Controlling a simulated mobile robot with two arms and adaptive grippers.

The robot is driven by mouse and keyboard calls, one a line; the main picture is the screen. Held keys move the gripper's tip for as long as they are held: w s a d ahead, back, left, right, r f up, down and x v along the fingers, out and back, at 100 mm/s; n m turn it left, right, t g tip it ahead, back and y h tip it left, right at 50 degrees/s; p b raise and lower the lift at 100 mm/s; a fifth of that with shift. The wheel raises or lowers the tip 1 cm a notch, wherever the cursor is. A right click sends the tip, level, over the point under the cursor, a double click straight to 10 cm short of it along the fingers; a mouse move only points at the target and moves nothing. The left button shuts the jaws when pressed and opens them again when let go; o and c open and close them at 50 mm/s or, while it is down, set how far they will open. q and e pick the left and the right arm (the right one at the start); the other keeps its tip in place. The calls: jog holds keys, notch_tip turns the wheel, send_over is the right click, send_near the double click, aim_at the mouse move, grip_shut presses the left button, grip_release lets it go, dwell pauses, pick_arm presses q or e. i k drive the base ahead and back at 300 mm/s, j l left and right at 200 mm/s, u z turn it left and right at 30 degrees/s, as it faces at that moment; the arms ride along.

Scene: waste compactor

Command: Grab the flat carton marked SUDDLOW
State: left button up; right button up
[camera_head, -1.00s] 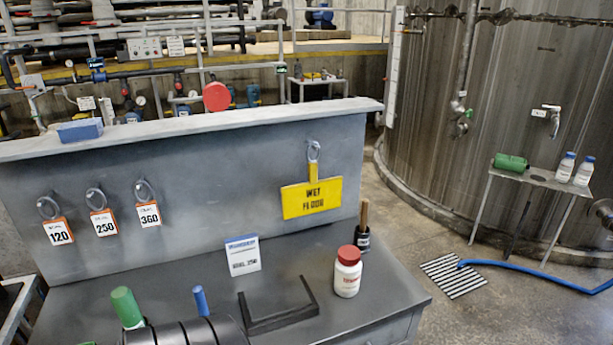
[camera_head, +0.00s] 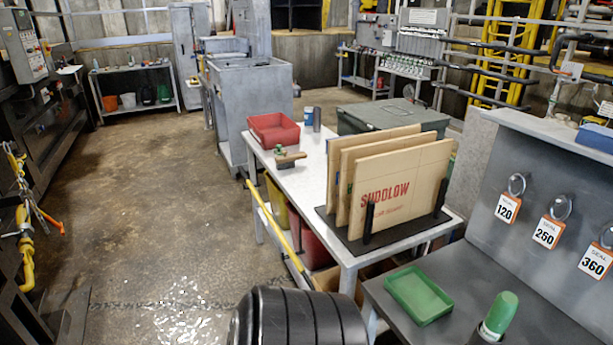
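The flat carton marked SUDDLOW (camera_head: 410,185) is a tan cardboard sheet with red lettering. It stands upright, nearest to me, in a black rack (camera_head: 348,236) on a white table. Other flat cartons (camera_head: 345,150) stand behind it in the same rack, their faces mostly hidden. The rack's dark posts rise in front of the SUDDLOW carton's lower left and at its right end. A ribbed black part of my own body shows at the bottom centre. Neither of my grippers is in view.
The white table (camera_head: 305,171) also bears a red tray (camera_head: 273,130) and a brush (camera_head: 290,159). A grey bench (camera_head: 470,270) at the right holds a green tray (camera_head: 420,293) and a green-capped object (camera_head: 500,312). Open, wet-looking floor (camera_head: 170,200) lies to the left.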

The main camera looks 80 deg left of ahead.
aim_at(404, 185)
jog(key=u, duration=2.1)
jog(key=z, duration=0.35)
jog(key=i+j+z, duration=0.15)
jog(key=j+z, duration=0.7)
jog(key=i+j, duration=0.05)
jog(key=j, duration=0.05)
